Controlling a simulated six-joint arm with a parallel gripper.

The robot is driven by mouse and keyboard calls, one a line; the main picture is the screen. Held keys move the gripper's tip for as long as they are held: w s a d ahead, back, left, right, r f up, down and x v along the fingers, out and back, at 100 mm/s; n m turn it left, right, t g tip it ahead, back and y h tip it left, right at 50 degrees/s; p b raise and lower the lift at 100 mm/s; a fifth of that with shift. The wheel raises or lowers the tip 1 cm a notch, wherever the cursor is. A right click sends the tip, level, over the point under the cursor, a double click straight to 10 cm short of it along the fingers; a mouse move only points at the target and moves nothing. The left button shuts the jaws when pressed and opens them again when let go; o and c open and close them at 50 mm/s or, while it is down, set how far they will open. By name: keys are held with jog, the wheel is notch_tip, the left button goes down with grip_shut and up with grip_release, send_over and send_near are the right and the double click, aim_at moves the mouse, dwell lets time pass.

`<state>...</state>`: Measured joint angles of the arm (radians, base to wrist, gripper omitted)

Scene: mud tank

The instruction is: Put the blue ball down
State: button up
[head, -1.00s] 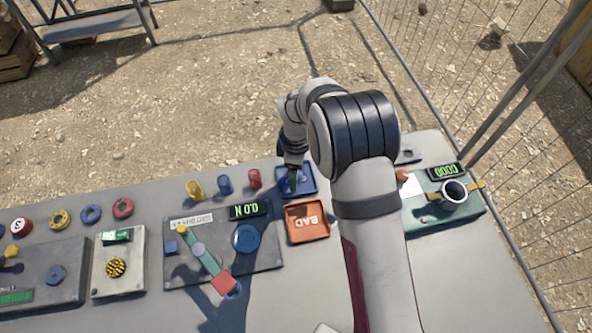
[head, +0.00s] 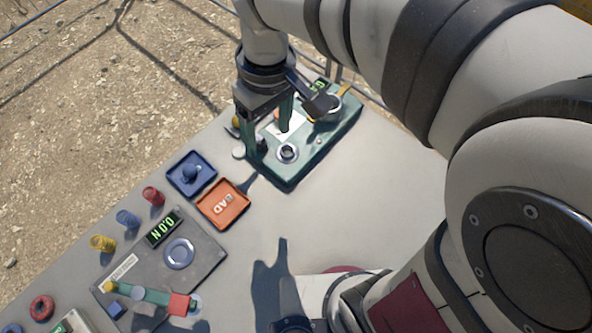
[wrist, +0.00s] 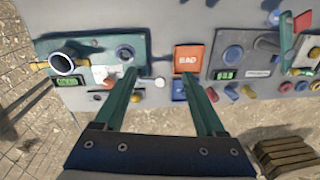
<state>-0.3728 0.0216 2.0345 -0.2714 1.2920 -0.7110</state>
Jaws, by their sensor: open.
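A blue ball (head: 190,171) rests in the blue tray (head: 203,186). Nothing is holding it. The blue tray (wrist: 178,91) also shows in the wrist view, partly behind a finger, where I cannot make out the ball clearly. My gripper (head: 268,142) is open and empty, with its green fingers apart. It is above the left part of the green panel (head: 308,165), to the right of the tray and clear of the ball. The fingers show in the wrist view (wrist: 160,72) with nothing between them.
An orange BAD tray (head: 222,205) lies beside the blue tray. The green panel carries a round socket (head: 288,153). A grey panel (head: 212,250) has a display reading 0.0 N. Red, blue and yellow cylinders stand along the edge. The table's right part is clear.

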jog(key=s+d+f+m+y, duration=0.1)
jog(key=s+d+m, duration=0.8)
jog(key=s+m, duration=0.4)
jog(key=shift+s+f, duration=0.15)
jog(key=shift+s, duration=0.4)
